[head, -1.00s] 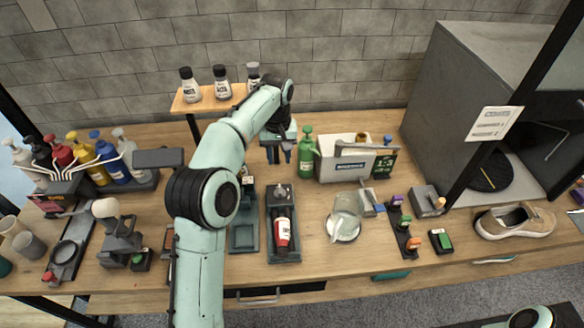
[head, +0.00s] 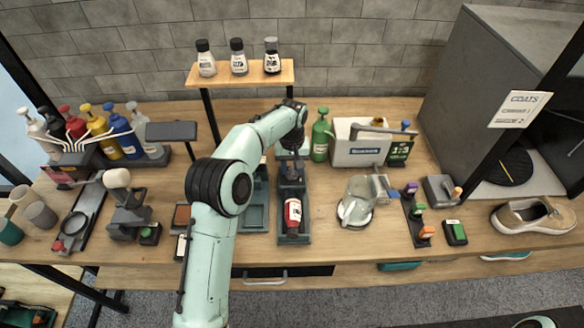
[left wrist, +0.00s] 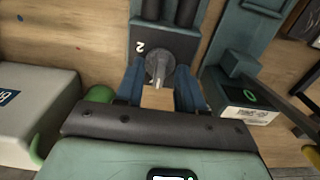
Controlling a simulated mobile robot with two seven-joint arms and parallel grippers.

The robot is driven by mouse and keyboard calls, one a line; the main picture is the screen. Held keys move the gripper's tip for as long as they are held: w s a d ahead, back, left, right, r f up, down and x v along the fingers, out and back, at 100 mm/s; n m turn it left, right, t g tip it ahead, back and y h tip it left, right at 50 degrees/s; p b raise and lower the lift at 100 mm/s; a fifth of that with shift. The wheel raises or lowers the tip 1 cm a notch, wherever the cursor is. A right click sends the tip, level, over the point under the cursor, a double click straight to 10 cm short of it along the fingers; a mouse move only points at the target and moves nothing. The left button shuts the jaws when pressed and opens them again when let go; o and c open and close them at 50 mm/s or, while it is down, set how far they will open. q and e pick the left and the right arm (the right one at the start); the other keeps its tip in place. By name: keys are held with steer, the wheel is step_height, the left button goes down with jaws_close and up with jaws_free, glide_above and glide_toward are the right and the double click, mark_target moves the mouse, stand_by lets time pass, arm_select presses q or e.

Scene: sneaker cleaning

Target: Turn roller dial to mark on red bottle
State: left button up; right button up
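The red bottle (head: 293,213) lies in a dark roller tray (head: 304,238), its white label facing up. In the left wrist view, a grey roller dial (left wrist: 160,66) with a raised grip sits on the dark end of this unit, beside a white "2". My left gripper (head: 291,172) is at the far end of the tray, above the dial. In the left wrist view, its blue fingers (left wrist: 160,84) are apart, one on each side of the dial. I cannot tell whether they touch it. The mark on the bottle cannot be made out. My right gripper is out of view.
A green bottle (head: 320,138) and a white box (head: 358,150) stand right of the gripper. A glass jug (head: 356,205) stands to the right. A raised shelf (head: 240,77) holds bottles behind.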

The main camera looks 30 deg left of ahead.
arm_select(q)
jaws_close()
